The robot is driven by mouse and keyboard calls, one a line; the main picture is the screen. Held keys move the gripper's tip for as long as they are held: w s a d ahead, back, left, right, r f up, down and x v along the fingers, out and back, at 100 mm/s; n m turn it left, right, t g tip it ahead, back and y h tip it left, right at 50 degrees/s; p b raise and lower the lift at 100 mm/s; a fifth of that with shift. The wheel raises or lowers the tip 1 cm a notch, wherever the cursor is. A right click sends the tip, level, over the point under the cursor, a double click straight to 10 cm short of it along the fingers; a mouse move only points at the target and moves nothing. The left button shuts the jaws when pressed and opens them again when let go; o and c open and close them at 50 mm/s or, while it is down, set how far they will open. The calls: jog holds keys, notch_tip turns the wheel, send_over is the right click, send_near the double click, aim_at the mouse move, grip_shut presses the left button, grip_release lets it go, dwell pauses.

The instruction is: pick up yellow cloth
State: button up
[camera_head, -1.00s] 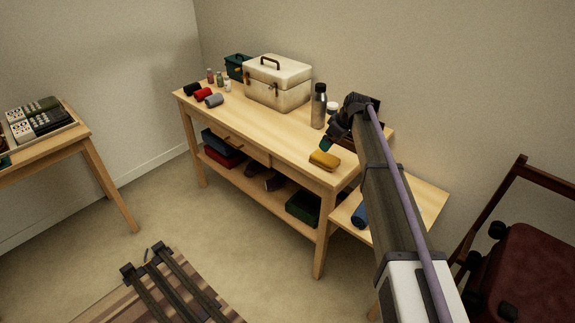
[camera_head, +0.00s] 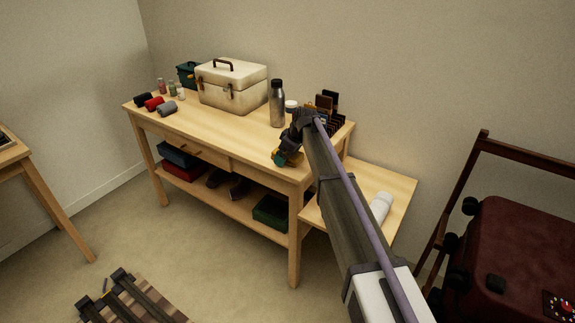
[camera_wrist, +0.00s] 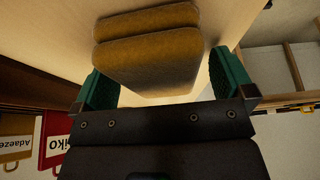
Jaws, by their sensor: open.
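The yellow cloth (camera_wrist: 150,52) is folded and lies on the wooden table. In the wrist view it sits between the two green fingers of my gripper (camera_wrist: 162,82), which are apart, one on each side of it. A small gap shows beside the right finger; I cannot tell whether the left one touches. In the head view my gripper (camera_head: 284,160) is down at the table's front right edge and hides most of the cloth.
A steel bottle (camera_head: 277,104) and a cream toolbox (camera_head: 231,86) stand behind on the table (camera_head: 215,128). A dark organiser (camera_head: 329,108) is at the back right. A lower side table (camera_head: 385,185) holds a white roll (camera_head: 380,207). A red suitcase (camera_head: 520,255) is far right.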

jog(key=shift+r, duration=0.15)
jog(key=shift+c, duration=0.4)
jog(key=c, duration=0.9)
